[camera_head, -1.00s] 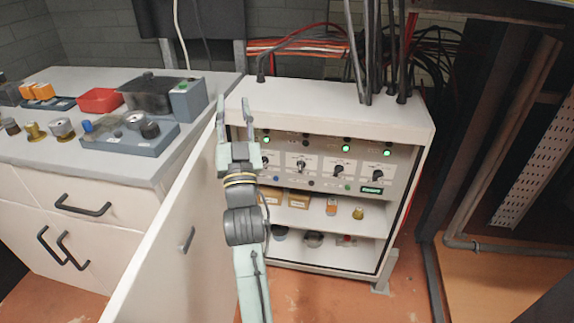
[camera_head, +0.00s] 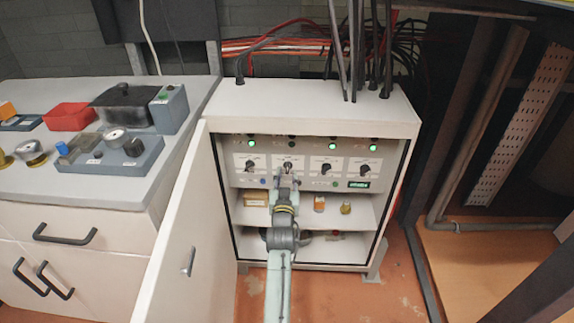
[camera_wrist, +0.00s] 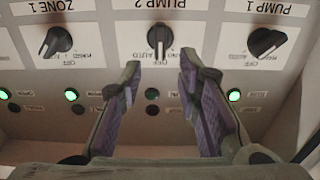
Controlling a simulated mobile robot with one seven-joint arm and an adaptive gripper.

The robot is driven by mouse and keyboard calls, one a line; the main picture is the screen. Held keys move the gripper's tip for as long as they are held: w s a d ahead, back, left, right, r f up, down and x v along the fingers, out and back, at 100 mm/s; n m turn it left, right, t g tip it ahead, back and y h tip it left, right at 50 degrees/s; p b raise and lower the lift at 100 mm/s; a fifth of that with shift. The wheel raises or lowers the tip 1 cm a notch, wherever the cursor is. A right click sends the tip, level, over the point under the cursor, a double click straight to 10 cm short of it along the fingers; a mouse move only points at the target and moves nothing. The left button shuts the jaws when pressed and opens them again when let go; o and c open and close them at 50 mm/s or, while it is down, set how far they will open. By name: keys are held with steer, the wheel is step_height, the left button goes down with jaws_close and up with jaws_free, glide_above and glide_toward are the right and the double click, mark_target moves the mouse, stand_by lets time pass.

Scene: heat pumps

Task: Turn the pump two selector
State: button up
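The pump two selector (camera_wrist: 159,38) is a black knob on a white plate labelled PUMP 2, upside down in the wrist view. Its handle stands in line with the OFF mark. In the head view the selector (camera_head: 287,166) is second from left in the cabinet's row of knobs. My gripper (camera_wrist: 160,76) is open and empty, its fingertips to either side of the selector's line and just short of it in the picture. Contact is not visible. In the head view my gripper (camera_head: 288,179) is in front of the panel, just below the knob.
The pump 1 knob (camera_wrist: 265,42) and zone 1 knob (camera_wrist: 58,41) flank the selector, both tilted. Green lamps (camera_head: 332,146) are lit above the row. The open cabinet door (camera_head: 181,235) stands left of my arm. Shelves below hold small boxes (camera_head: 256,199).

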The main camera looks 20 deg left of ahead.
mark_target(288, 167)
steer(key=shift+x, duration=2)
jaws_close()
